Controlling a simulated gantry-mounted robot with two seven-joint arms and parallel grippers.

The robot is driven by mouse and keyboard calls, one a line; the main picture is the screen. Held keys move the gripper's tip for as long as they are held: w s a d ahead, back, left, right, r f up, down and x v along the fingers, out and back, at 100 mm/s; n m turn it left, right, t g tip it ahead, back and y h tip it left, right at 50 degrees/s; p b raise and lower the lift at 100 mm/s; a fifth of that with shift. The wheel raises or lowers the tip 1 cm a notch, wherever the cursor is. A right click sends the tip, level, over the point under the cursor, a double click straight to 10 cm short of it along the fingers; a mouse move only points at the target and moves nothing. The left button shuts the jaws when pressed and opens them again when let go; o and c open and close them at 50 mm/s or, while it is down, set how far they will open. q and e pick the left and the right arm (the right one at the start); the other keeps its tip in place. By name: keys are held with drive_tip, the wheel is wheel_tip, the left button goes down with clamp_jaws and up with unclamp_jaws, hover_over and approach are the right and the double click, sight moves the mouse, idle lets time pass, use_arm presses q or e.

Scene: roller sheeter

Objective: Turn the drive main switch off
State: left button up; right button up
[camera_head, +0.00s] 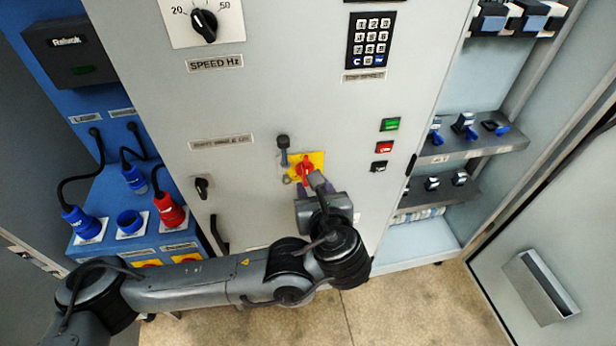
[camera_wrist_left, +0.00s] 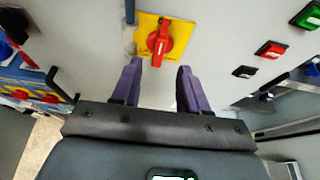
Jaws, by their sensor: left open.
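The drive main switch is a red rotary handle (camera_head: 306,168) on a yellow plate (camera_head: 318,160) on the grey cabinet front. In the left wrist view the red handle (camera_wrist_left: 159,42) stands near upright on its yellow plate (camera_wrist_left: 178,30), slightly tilted. My left gripper (camera_head: 312,184) is just below the switch in the head view. In the left wrist view its purple fingers (camera_wrist_left: 158,75) are open and empty, with the handle ahead of and between the tips. I cannot tell whether either finger touches it. My right gripper is not in view.
A padlock-like dark part (camera_head: 283,145) hangs left of the plate. Green (camera_head: 390,125) and red (camera_head: 384,147) buttons sit to the right. A black selector knob (camera_head: 202,188) is at lower left. Blue and red plugs (camera_head: 170,211) stand further left. An open cabinet door (camera_head: 560,240) is at right.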

sight(306, 173)
use_arm(q)
drive_tip(key=x, duration=0.7)
drive_tip(key=shift+c, duration=0.4)
clamp_jaws()
